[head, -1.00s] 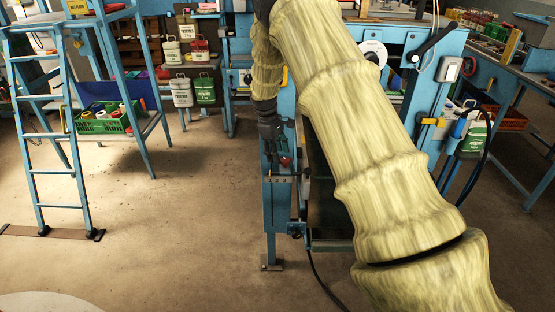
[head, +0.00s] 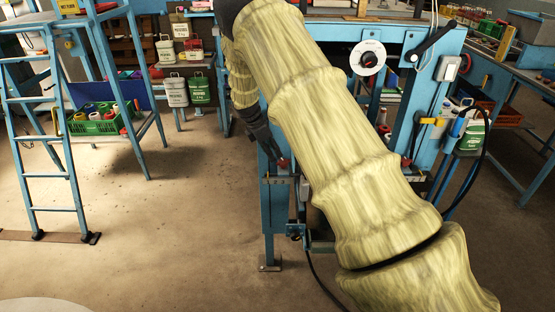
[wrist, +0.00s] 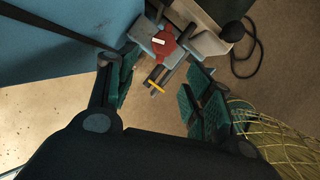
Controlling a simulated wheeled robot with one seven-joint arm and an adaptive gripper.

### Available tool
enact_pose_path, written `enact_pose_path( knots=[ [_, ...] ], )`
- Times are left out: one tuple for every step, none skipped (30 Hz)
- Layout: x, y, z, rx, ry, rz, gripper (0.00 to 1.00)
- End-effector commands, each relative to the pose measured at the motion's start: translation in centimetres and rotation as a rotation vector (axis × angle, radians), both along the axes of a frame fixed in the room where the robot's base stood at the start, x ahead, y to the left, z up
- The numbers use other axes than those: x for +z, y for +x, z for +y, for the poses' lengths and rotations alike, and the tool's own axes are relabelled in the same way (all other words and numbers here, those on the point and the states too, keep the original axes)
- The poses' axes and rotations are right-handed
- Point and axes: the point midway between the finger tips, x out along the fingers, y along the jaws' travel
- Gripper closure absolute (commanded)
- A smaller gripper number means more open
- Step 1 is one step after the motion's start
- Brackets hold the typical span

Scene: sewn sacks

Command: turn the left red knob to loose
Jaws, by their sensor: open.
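The left red knob (head: 284,163) sits on top of a blue post of the bench, low in the middle of the head view. In the wrist view the red knob (wrist: 165,44) carries a white mark and lies beyond the fingertips, roughly between them. A yellow-tipped pointer (wrist: 157,86) shows just below it. My gripper (wrist: 163,66) is open and empty, with green-padded fingers on either side of the knob's line. In the head view my dark gripper (head: 268,145) is just above and left of the knob. Contact cannot be made out.
A white dial (head: 368,57) and a black crank (head: 432,40) are on the blue bench. A blue ladder (head: 45,150) stands left. The floor between is clear.

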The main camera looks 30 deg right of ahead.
Motion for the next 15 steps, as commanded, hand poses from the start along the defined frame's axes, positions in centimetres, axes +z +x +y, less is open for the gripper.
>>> enact_pose_path(
  knots=[
    [-0.5, -0.1, -0.4, -0.001, -0.001, 0.002, 0.49],
    [-1.0, -0.2, -0.6, -0.002, -0.001, 0.002, 0.49],
    [-1.5, -0.2, -0.8, -0.002, -0.001, 0.002, 0.49],
    [-1.8, -0.2, -1.0, -0.002, -0.001, 0.002, 0.49],
    [-2.2, -0.3, -1.2, -0.003, 0.000, 0.001, 0.49],
    [-2.8, -0.3, -1.4, -0.003, 0.000, 0.001, 0.49],
    [-3.1, -0.3, -1.6, -0.003, 0.000, 0.000, 0.49],
    [-3.4, -0.4, -1.7, -0.003, 0.000, 0.000, 0.49],
    [-3.9, -0.4, -1.9, -0.004, 0.000, 0.001, 0.49],
    [-4.2, -0.4, -2.0, -0.004, 0.000, 0.001, 0.49],
    [-4.5, -0.4, -2.1, -0.004, 0.000, 0.001, 0.49],
    [-4.8, -0.4, -2.2, -0.004, 0.001, -0.001, 0.49],
    [-5.0, -0.4, -2.3, -0.004, 0.001, -0.001, 0.49],
    [-5.3, -0.5, -2.4, -0.004, 0.001, -0.001, 0.49],
    [-5.5, -0.5, -2.5, -0.004, 0.001, -0.001, 0.49]
  ],
)
